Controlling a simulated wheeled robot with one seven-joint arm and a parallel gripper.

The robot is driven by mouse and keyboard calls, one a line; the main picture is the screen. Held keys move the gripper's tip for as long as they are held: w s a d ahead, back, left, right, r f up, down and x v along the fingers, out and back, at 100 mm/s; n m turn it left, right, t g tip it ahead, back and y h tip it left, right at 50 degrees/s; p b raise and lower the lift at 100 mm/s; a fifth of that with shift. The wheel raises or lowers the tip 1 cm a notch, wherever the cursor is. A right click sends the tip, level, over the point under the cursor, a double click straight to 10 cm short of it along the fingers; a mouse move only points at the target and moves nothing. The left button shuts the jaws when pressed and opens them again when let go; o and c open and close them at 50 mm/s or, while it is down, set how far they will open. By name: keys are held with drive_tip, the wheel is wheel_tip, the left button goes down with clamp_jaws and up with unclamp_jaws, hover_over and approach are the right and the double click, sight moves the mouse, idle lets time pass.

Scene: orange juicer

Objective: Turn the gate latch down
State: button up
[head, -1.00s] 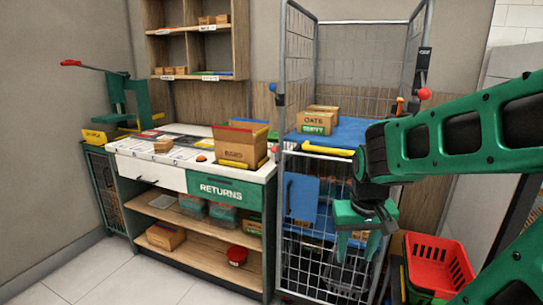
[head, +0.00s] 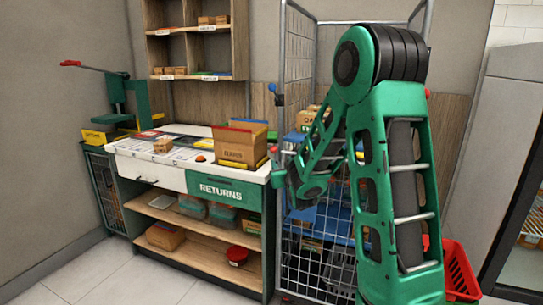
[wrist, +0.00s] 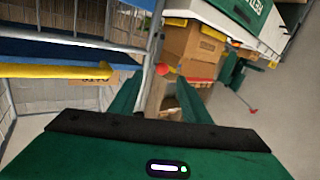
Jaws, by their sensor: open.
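A red ball knob (head: 273,150), apparently on the gate latch, sits at the left front post of the wire roll cage (head: 284,60). In the wrist view the red knob (wrist: 162,69) shows between and just beyond my fingertips. Whether they touch it, and the latch's angle, I cannot tell. My gripper (head: 279,172) is open and empty, beside the cage's left post; it also shows in the wrist view (wrist: 160,80). My arm hides much of the cage front and its right post.
A blue-tipped lever (head: 272,88) is higher on the same post. The returns counter (head: 228,190), with a carton (head: 238,148), stands close on the left. A yellow bar (wrist: 50,71) crosses the cage in the wrist view. A red basket (head: 461,272) stands on the right.

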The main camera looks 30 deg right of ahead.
sight(274, 151)
drive_tip(key=shift+t, duration=0.4)
drive_tip(key=x, duration=1.1)
drive_tip(key=shift+w+a+r, duration=0.2)
drive_tip(key=shift+a, duration=0.05)
